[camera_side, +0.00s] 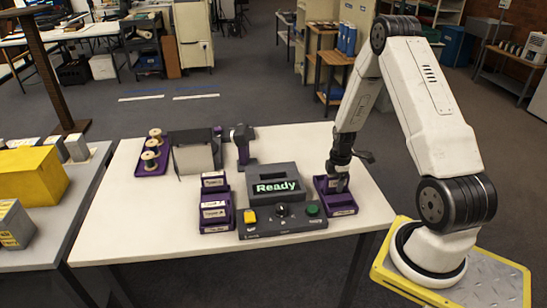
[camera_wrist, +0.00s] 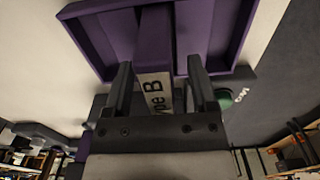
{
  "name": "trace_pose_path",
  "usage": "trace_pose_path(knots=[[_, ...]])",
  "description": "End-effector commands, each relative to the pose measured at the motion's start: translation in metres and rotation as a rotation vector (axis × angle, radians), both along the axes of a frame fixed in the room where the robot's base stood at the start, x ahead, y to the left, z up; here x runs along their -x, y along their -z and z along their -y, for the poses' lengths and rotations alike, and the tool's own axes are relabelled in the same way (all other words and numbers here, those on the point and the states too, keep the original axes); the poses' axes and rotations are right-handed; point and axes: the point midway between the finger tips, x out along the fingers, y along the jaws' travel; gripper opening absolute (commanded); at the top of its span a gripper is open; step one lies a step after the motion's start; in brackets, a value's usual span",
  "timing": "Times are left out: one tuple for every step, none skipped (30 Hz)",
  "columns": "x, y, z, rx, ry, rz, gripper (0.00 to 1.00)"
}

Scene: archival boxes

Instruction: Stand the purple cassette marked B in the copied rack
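The purple cassette marked B (camera_wrist: 155,40) shows in the wrist view, its white "Type B" label (camera_wrist: 157,95) between my gripper's fingers. My gripper (camera_wrist: 160,75) is open around it, with a gap visible on each side. The cassette is in front of or inside a purple rack (camera_wrist: 235,35); how it is seated is not clear. In the side view my gripper (camera_side: 338,176) points down into the purple rack (camera_side: 341,208) at the right of the table. The cassette is hard to make out there. The rack's front label is too small to read.
A grey machine (camera_side: 275,185) reading "Ready" stands left of the rack, with a control panel (camera_side: 283,222) in front. Purple racks (camera_side: 217,222) stand left of it. The table's front left is clear.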

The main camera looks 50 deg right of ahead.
Motion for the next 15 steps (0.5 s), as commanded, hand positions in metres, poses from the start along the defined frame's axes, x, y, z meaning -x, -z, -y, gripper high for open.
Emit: trace_pose_path(knots=[[0.0,0.0,0.0,0.0,0.0,0.0,0.73],[0.0,0.0,0.0,0.0,0.0,0.0,0.73],[0.0,0.0,0.0,0.0,0.0,0.0,0.73],[0.0,0.0,0.0,-0.001,0.0,-0.001,0.73],[0.0,0.0,0.0,-0.001,0.0,-0.001,0.73],[0.0,0.0,0.0,-0.001,0.0,-0.001,0.73],[0.0,0.0,0.0,-0.001,0.0,-0.001,0.73],[0.0,-0.001,0.0,-0.001,0.0,-0.001,0.73],[0.0,-0.002,0.0,0.0,0.0,0.0,0.73],[0.0,-0.003,0.0,0.0,0.0,0.0,0.73],[0.0,-0.004,0.0,0.0,0.0,0.0,0.73],[0.0,-0.006,0.0,0.001,0.0,0.001,0.73],[0.0,-0.008,0.0,0.001,0.0,0.001,0.73],[0.0,-0.01,0.0,0.001,0.0,0.001,0.73],[0.0,-0.012,0.0,0.001,0.0,0.001,0.73]])
